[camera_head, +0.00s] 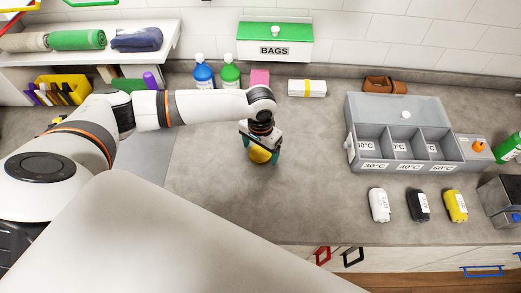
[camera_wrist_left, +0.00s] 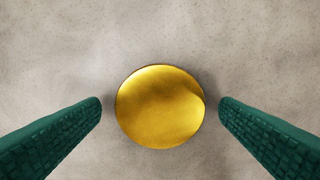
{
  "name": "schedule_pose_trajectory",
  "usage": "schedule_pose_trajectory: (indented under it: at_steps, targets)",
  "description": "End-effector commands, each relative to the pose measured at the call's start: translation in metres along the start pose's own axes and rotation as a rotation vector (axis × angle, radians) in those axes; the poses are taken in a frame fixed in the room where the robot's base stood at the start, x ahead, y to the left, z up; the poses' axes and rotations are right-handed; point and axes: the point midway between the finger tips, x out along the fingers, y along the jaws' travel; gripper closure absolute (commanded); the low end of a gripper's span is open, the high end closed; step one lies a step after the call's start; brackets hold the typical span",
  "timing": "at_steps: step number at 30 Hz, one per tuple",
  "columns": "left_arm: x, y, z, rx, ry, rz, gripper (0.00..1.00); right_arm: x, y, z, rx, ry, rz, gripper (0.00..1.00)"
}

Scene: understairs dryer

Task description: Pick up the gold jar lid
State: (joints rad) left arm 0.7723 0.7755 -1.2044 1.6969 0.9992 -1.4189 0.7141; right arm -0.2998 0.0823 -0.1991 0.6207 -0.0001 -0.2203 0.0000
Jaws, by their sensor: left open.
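The gold jar lid (camera_head: 260,155) lies flat on the grey counter, partly hidden by my left gripper in the head view. In the left wrist view the round, shiny lid (camera_wrist_left: 160,106) is fully visible near the middle. My left gripper (camera_head: 261,158) points down over the lid. Its green fingers are open, one on each side of the lid in the left wrist view (camera_wrist_left: 160,108), with a gap showing on both sides. My right gripper is not in view.
A grey sorter with temperature-labelled compartments (camera_head: 348,152) stands to the right. White, black and yellow rolled items (camera_head: 420,206) lie in front of it. Bottles (camera_head: 204,76), a pink block (camera_head: 260,78) and a green-lidded BAGS box (camera_head: 275,50) are behind. Counter around the lid is clear.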

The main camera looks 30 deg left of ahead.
Motion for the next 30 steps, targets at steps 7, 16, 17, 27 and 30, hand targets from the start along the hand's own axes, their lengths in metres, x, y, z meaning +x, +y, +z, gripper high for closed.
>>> schedule_pose_trajectory:
  at_steps: [7,16,17,27,30]
  targets:
    - [0.005,0.000,0.000,0.001,-0.001,0.000,0.15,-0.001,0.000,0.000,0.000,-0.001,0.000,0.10]
    - [0.004,0.000,0.000,0.001,-0.001,0.000,0.57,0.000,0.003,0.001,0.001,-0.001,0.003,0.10]
    - [0.004,0.000,0.000,0.000,-0.001,0.000,0.62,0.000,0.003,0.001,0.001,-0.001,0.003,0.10]
    - [0.003,0.000,0.000,0.000,-0.002,0.000,0.66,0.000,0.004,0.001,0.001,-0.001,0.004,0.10]
    - [-0.006,0.000,0.001,0.000,-0.004,-0.001,0.66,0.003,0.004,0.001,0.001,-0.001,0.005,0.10]
